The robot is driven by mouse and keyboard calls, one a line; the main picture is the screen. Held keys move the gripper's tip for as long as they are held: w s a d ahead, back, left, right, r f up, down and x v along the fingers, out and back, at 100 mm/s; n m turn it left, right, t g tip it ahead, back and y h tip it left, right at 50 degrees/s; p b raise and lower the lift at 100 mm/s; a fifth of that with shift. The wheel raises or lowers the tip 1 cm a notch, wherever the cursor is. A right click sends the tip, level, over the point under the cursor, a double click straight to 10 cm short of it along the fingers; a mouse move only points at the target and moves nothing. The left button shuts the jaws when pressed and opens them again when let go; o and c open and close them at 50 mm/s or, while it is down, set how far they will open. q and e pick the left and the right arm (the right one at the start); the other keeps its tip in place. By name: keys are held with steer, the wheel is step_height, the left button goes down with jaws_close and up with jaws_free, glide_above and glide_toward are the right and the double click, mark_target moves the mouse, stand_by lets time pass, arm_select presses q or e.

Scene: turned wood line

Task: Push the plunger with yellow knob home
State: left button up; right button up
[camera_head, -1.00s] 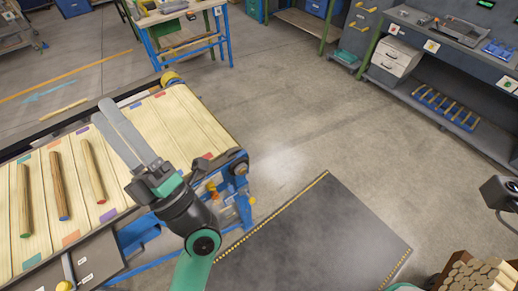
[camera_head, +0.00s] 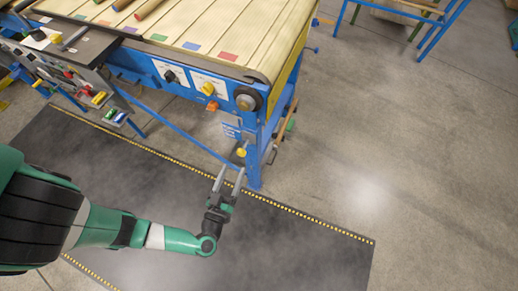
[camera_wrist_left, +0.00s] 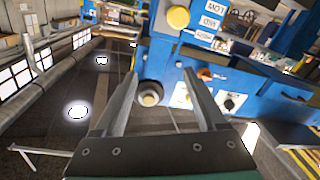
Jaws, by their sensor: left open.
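A yellow knob (camera_head: 241,152) sticks out low on the blue leg at the conveyor's near corner, just below small label plates (camera_head: 232,130). It shows large in the left wrist view (camera_wrist_left: 178,17), beyond the fingertips. Its shaft is too small to make out. A second yellow knob (camera_head: 208,88) sits on a white plate higher on the blue side panel. My left gripper (camera_head: 229,177) is open and empty, just below the lower knob in the head view, its fingers pointing up toward it. In the left wrist view the jaws (camera_wrist_left: 160,76) are apart with nothing between them. My right gripper is out of view.
The panel also carries a black knob (camera_head: 169,76) and an orange button (camera_head: 212,105). A round roller end (camera_head: 246,101) sits at the corner. Wooden rods lie on the belt (camera_head: 240,45). A dark mat (camera_head: 300,245) covers the floor; the floor to the right is clear.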

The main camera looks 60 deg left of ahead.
arm_select(q)
steer(key=m+t+h+b, duration=0.1)
steer(key=m+b, duration=0.1)
steer(key=b, duration=0.2)
glide_toward(240, 155)
steer(key=b+x, duration=0.3)
steer(key=x, duration=0.7)
steer(key=shift+w+a+f+b, duration=0.1)
steer(key=shift+w+f+b, duration=0.1)
steer(key=shift+b, duration=0.1)
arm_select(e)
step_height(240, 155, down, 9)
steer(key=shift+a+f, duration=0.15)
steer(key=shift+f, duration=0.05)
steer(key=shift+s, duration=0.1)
arm_select(q)
jaws_close()
stand_by(0.4)
